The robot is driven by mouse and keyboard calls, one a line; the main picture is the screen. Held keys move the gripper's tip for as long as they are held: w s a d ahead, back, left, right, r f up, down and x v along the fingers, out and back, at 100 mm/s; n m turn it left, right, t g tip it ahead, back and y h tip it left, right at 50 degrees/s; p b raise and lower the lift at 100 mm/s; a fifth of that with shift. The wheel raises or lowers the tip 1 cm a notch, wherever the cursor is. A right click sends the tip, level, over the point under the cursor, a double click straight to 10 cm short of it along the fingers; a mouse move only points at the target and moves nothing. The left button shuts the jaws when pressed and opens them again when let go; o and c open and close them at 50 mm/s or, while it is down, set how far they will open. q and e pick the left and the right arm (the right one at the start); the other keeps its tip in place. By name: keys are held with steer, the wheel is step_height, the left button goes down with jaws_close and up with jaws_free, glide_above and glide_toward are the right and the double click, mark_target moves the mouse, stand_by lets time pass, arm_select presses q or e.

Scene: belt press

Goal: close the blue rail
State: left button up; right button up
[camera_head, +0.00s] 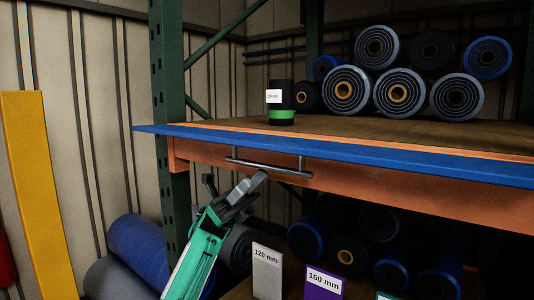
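The blue rail (340,150) is a long flat strip along the front edge of the shelf, above an orange beam (400,188). Its left end juts out past the green upright. A grey metal bar handle (270,167) sits below the rail, in front of the orange beam. My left gripper (250,184), on a green and grey arm, is just below the handle, its tip close to the bar's middle. I cannot tell whether it touches the bar or how far its fingers are apart. My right gripper is out of view.
Rolled belts (398,92) are stacked on the wooden shelf, with a black and green canister (282,103) near its front. More rolls lie below, behind signs marked 120 mm (267,272) and 160 mm (324,282). A green upright (168,80) and a yellow post (38,190) stand left.

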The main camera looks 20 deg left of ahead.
mark_target(266, 167)
arm_select(q)
steer(key=p+x, duration=0.2)
steer(key=x, duration=0.3)
steer(key=shift+a+r, duration=0.1)
steer(key=shift+s+d+r+p, duration=0.3)
steer(key=shift+d+r, duration=0.1)
steer(key=shift+d, duration=0.1)
steer(key=shift+w, duration=0.1)
jaws_close()
